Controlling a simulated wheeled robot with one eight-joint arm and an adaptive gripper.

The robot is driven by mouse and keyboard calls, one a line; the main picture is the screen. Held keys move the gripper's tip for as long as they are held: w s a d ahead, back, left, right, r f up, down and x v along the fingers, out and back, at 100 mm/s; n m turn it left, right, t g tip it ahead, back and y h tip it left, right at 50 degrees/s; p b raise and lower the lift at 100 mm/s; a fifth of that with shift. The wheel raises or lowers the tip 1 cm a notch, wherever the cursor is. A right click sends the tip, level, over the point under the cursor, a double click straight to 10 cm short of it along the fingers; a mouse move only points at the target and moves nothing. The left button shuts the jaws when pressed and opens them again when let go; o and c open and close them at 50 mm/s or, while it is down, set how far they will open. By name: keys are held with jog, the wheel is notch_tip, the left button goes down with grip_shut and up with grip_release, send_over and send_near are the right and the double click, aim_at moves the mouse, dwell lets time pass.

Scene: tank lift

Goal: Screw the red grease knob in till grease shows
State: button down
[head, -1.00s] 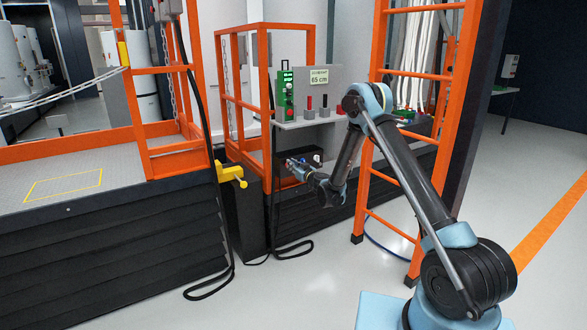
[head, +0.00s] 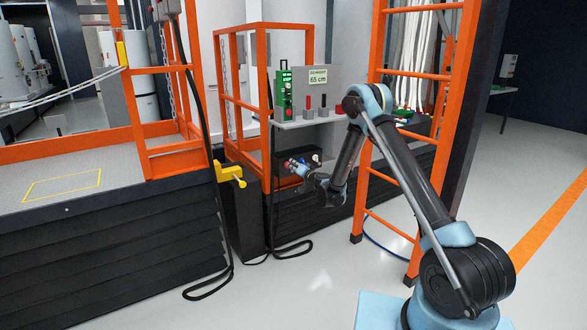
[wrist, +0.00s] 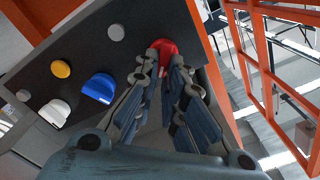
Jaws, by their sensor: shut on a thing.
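The red grease knob (wrist: 165,47) sits on a dark panel (wrist: 84,50) and shows in the wrist view between my fingertips. My gripper (wrist: 164,70) is shut on it, one finger on each side. The fingers hide the knob's lower part and some of the panel around it. A blue knob (wrist: 99,88) and a white knob (wrist: 55,112) are on the same panel, left of the red one, clear of the fingers. In the head view my gripper (head: 296,166) reaches the dark box under the grey shelf, where the knob is small.
A yellow round cap (wrist: 61,69) and a grey one (wrist: 116,32) lie beside the knobs. Orange railing (wrist: 262,75) stands close right of the gripper in the wrist view. An orange ladder (head: 376,120) stands beside my arm. A black cable (head: 294,250) loops on the floor.

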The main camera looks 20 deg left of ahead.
aim_at(284, 166)
jog(key=n, duration=0.9)
jog(key=s+a+f+n, duration=0.1)
jog(key=n, duration=0.8)
jog(key=s+n, duration=0.1)
jog(key=n, duration=0.9)
jog(key=shift+a+f, duration=0.25)
jog(key=shift+a, duration=0.1)
dwell(1.1)
dwell(0.4)
jog(key=c, duration=1.7)
grip_release()
